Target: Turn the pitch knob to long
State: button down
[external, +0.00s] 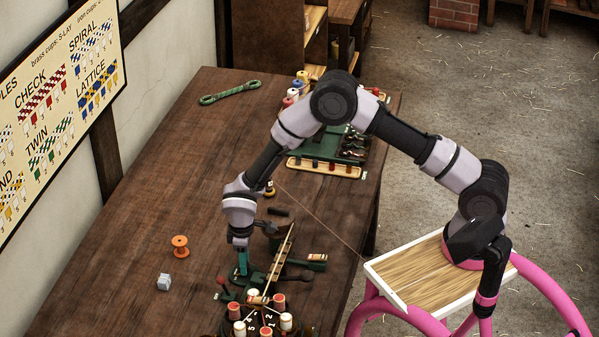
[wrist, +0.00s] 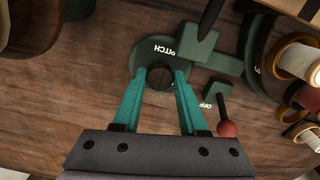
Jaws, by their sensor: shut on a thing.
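The pitch knob (wrist: 162,66) stands on a dark green round plate (wrist: 145,52) with the white word PITCH at its far edge in the wrist view. The teal fingers of my gripper (wrist: 161,78) come from below in that view and are shut on the knob, one on each side. The fingers hide part of the knob, and I cannot make out its pointer or a "long" mark. In the external view my gripper (external: 242,270) points down at the green machine near the table's front, and the knob is hidden there.
A red-ball lever (wrist: 227,129) by an OFF label is close to the right finger; it also shows in the external view (external: 221,281). Several spools (wrist: 300,60) sit at the right. An orange spool (external: 180,246) and a grey block (external: 164,282) lie on the open wooden table (external: 150,200).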

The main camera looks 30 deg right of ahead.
jog(key=shift+c, duration=2.2)
grip_release()
notch_tip(320, 180, up, 11)
jog(key=shift+f, duration=0.1)
